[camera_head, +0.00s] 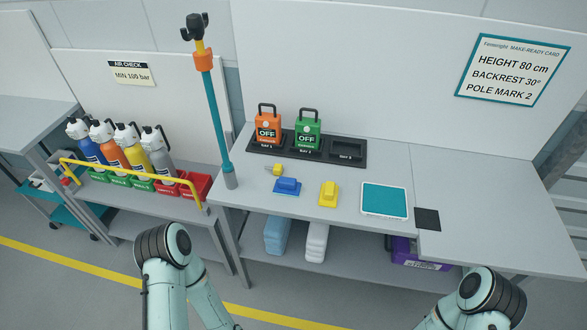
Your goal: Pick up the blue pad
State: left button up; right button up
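A small blue block-like pad (287,186) with a raised top lies on the grey bench, left of a similar yellow one (328,193). A flat teal panel with a white border (385,200) lies further right on the bench. Parts of both my arms show at the bottom left and bottom right, well in front of the bench. Neither gripper shows in the view.
A teal pole (215,110) stands at the bench's left end. A small yellow item (277,170) lies beside the blue pad. Several bottles stand left behind a yellow rail (130,180).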

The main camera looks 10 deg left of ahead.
aim_at(284, 186)
jog(key=i+j+z, duration=0.15)
jog(key=j+z, duration=0.75)
jog(key=j, duration=0.1)
